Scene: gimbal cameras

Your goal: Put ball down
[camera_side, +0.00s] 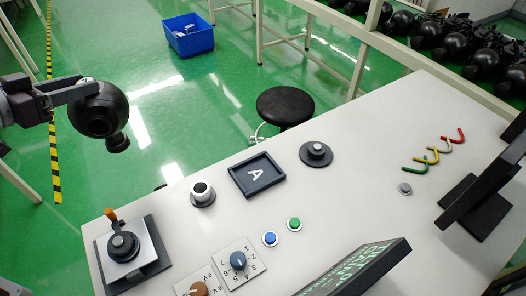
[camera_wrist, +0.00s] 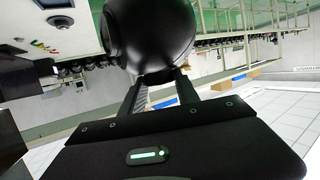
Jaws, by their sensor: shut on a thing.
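A black ball (camera_side: 98,108) with a short stub on its lower side is held in the air at the upper left of the side view. It appears beyond the left end of the white table, over the green floor. My gripper (camera_side: 80,90) is shut on it from the left. In the wrist view the ball (camera_wrist: 150,35) fills the top middle, between the two fingers of my gripper (camera_wrist: 160,78). The fingertips are partly hidden by the ball.
The white table (camera_side: 345,165) carries a dark tray marked A (camera_side: 257,174), a round dark base (camera_side: 316,153), a white-topped knob (camera_side: 202,193), a joystick box (camera_side: 125,248), dials, buttons and a screen (camera_side: 362,272). A black stool (camera_side: 285,105) stands behind it. Several black balls (camera_side: 440,35) sit at the back right.

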